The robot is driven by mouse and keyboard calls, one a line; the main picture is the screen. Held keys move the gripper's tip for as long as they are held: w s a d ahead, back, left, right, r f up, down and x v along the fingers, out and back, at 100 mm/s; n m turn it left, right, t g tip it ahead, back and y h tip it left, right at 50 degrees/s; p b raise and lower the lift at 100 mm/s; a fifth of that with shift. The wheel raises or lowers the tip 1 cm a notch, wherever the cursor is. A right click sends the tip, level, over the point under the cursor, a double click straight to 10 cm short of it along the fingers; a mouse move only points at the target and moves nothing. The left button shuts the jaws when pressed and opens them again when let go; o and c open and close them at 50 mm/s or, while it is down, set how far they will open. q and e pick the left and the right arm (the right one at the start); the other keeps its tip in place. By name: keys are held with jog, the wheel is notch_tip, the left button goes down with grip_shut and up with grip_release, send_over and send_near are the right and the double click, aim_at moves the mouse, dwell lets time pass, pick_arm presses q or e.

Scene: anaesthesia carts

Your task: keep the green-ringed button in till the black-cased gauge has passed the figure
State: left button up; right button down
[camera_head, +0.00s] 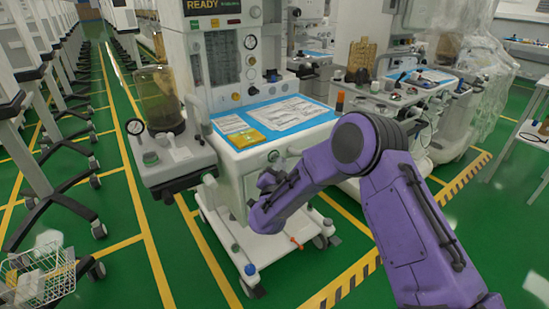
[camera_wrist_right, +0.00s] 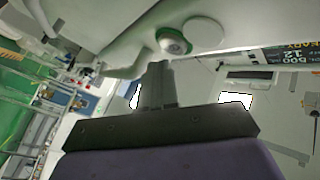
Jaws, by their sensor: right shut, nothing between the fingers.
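The green-ringed button (camera_wrist_right: 173,41) shows in the right wrist view as a pale round cap in a green collar. In the head view the button (camera_head: 273,156) is on the front of the white cart, below its worktop. My right gripper (camera_wrist_right: 158,68) is shut and empty, its fingertips close to the button; I cannot tell whether they touch. In the head view my right gripper (camera_head: 268,181) is just below the button, partly hidden by my wrist. A dark-rimmed gauge (camera_head: 135,127) stands on the left side shelf; another (camera_head: 250,42) is on the upright panel. Their needles are too small to read. My left gripper is out of view.
The worktop (camera_head: 228,160) holds a blue sheet (camera_head: 258,106), papers and a yellow packet (camera_head: 250,139). A clear canister (camera_head: 159,98) stands at the left. A second cart (camera_head: 375,105) is close on the right.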

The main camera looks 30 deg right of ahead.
jog(key=shift+w, duration=0.1)
jog(key=shift+w, duration=0.3)
jog(key=shift+w, duration=0.45)
dwell(0.6)
jog(key=shift+s, duration=0.1)
dwell(2.9)
jog(key=shift+s, duration=0.75)
jog(key=s+p, duration=0.2)
jog(key=s, duration=0.3)
jog(key=shift+d, duration=0.2)
